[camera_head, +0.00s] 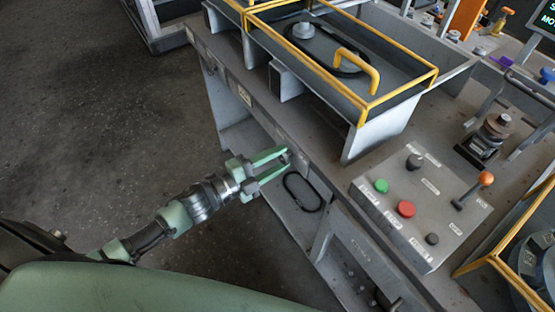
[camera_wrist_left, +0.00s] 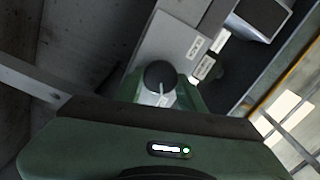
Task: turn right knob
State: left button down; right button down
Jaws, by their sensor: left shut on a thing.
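My left gripper (camera_head: 284,161) reaches in from the left to the front face of the grey bench. Its green fingers are shut on a round black knob (camera_wrist_left: 160,75) with a pale pointer line, which shows between the fingers in the left wrist view. In the head view the knob is mostly hidden by the fingertips. I cannot tell from these frames whether another knob sits beside it. My right gripper is not in view.
A sloped control box (camera_head: 390,215) on the bench carries green (camera_head: 381,186) and red (camera_head: 407,208) buttons, black knobs and an orange-topped lever (camera_head: 486,179). The floor (camera_head: 90,120) at left is clear.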

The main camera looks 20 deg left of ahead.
pick_arm(q)
jog(key=shift+m, duration=0.3)
jog(key=c, duration=0.9)
grip_release()
jog(key=b+v, duration=0.1)
jog(key=v, duration=0.7)
